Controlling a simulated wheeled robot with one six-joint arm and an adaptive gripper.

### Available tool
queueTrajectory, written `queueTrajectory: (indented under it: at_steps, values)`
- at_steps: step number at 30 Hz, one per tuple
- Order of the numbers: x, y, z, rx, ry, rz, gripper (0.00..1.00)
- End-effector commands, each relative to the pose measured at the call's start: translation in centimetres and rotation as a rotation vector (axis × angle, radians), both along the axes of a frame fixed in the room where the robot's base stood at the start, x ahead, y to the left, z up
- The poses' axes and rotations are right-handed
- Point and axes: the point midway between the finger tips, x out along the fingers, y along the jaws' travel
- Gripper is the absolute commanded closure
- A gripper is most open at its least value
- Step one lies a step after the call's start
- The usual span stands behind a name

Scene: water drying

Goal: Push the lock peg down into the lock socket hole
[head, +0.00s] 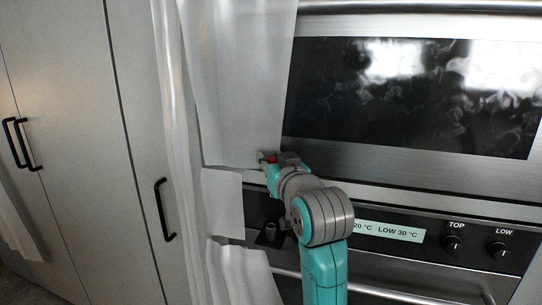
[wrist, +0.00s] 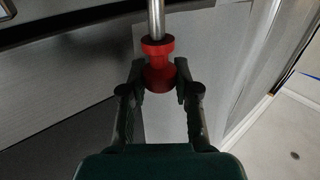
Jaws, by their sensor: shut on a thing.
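The lock peg shows in the wrist view as a red flanged knob (wrist: 157,64) on a bright metal rod (wrist: 156,18). My gripper (wrist: 159,80) is shut on the red knob, with one finger on each side. In the head view only a small red bit of the peg (head: 270,158) shows at my gripper (head: 274,161), in front of the strip below the upper oven door. A small dark fitting with a short grey cylinder (head: 270,234) sits below and may be the lock socket. Its hole cannot be made out.
The upper oven door (head: 415,95) is behind and right of my arm. A control panel with a TOP knob (head: 453,243) and a LOW knob (head: 499,250) is below it. A white cloth (head: 235,90) hangs at the left, close to my gripper. Grey cabinets (head: 75,110) stand further left.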

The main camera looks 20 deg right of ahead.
Motion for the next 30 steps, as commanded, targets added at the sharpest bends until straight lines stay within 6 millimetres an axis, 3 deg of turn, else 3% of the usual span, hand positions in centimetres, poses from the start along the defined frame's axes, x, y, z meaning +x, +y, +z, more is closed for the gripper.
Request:
queueTrajectory:
  at_steps: [15,30]
  values:
    - [0.0,0.0,-4.1,-0.001,0.001,0.000,0.99]
    - [0.0,0.0,-4.8,-0.001,0.000,0.000,0.99]
